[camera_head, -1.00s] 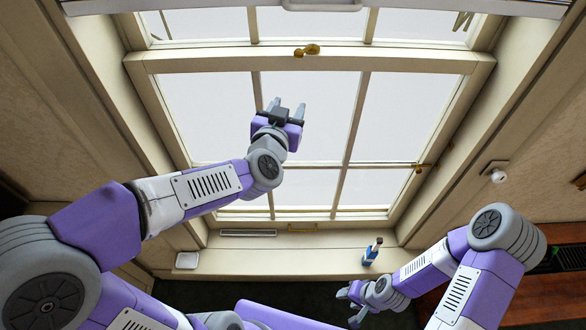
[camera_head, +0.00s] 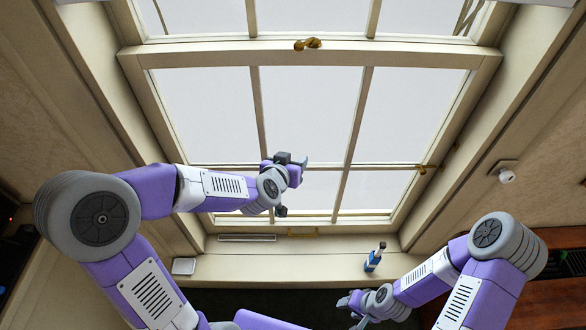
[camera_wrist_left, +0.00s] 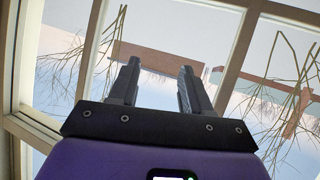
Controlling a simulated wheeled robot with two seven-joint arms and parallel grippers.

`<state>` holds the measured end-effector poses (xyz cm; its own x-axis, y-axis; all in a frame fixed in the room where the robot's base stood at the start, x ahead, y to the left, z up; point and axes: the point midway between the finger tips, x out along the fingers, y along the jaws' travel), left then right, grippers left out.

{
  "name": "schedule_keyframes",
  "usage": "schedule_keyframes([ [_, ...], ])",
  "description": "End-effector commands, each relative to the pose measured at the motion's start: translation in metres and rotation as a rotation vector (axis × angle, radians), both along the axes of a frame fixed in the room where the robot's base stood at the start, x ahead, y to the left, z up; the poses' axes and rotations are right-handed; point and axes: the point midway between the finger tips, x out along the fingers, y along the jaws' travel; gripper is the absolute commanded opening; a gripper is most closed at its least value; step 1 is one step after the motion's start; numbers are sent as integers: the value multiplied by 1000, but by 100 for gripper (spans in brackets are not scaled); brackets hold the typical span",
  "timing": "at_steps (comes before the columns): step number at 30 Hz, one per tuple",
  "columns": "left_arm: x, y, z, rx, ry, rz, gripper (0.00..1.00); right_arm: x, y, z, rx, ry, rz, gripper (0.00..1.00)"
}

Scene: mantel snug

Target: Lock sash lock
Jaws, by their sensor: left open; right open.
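The brass sash lock (camera_head: 308,44) sits at the middle of the meeting rail (camera_head: 400,51), in the upper part of the head view. It is small there, and I cannot tell its exact lever setting. My left gripper (camera_head: 294,161) is open and empty in front of the lower panes, well below the lock in the picture. The left wrist view shows its two fingers (camera_wrist_left: 158,85) apart, with glass and bars beyond and no lock in sight. My right gripper (camera_head: 351,309) is open and low, below the sill in the picture.
A blue bottle (camera_head: 375,257) stands on the sill (camera_head: 320,266), with a white box (camera_head: 184,266) at its left end. A brass fitting (camera_head: 422,169) is on the right side of the sash. A white knob (camera_head: 506,176) is on the right wall.

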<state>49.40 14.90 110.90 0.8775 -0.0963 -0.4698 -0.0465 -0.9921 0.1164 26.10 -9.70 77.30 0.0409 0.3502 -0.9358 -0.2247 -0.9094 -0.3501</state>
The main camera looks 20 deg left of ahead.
Motion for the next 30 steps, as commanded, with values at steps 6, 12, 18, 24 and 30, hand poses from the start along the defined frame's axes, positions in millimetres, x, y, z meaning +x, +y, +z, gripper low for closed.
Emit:
schedule_keyframes([
  [6,-2,-2,-19,-17,34,-7,48,0,0,-4,0,0,0,47],
  [12,-2,-2,-21,-20,39,-7,48,0,0,-4,0,0,0,47],
  [18,-2,-2,-24,-23,45,-7,48,0,0,-4,0,0,0,47],
  [24,-19,-12,-97,-95,210,-26,48,0,0,-6,0,0,0,47],
  [30,-89,-34,-232,-224,573,-40,48,0,0,-10,0,0,0,47],
])
